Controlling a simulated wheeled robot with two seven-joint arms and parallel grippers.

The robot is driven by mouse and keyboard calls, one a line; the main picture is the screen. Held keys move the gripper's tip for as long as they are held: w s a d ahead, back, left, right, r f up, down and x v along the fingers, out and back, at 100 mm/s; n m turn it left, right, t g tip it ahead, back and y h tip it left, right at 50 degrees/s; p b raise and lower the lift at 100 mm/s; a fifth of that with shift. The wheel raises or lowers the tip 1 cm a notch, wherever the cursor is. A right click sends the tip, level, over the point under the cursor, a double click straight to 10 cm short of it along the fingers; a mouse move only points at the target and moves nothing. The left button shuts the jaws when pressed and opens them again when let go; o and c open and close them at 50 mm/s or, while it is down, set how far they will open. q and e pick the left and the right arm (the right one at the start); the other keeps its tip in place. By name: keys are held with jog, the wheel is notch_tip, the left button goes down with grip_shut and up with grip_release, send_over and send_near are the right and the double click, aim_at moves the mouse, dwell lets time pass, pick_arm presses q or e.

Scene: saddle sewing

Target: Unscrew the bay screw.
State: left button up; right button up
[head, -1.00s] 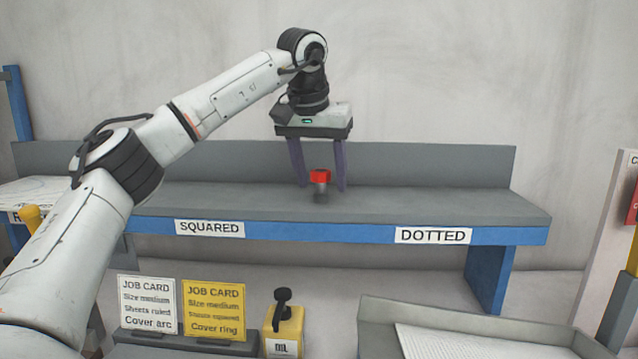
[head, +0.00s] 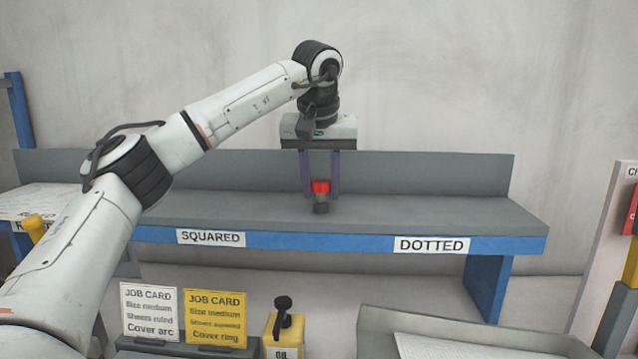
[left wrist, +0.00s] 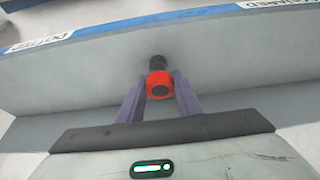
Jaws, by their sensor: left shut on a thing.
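The bay screw (head: 321,187) has a red head and a dark lower part. It stands upright at the grey shelf between the SQUARED and DOTTED labels; I cannot tell whether it is still threaded in. My left gripper (head: 320,191) points straight down from above, its two purple fingers shut on the red head. In the left wrist view the red head of the screw (left wrist: 159,86) sits between the fingertips, with its dark part beyond. My right gripper is not in view.
The grey shelf (head: 430,210) has a blue front edge and a low back wall; its surface is otherwise clear. In front stand a white job card (head: 150,315), a yellow job card (head: 215,318), a yellow block with a black knob (head: 284,330), and a grey tray (head: 440,325).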

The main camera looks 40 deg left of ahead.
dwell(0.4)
pick_arm(q)
jog(key=shift+r+n+p, duration=0.1)
jog(key=shift+n+p, duration=0.3)
jog(key=shift+n, duration=0.2)
jog(key=shift+n+g+y, duration=0.3)
jog(key=shift+n, duration=0.1)
jog(key=shift+n+g, duration=0.3)
jog(key=shift+n, duration=0.6)
jog(key=n+g, duration=0.1)
jog(key=n, duration=0.2)
jog(key=shift+y, duration=0.4)
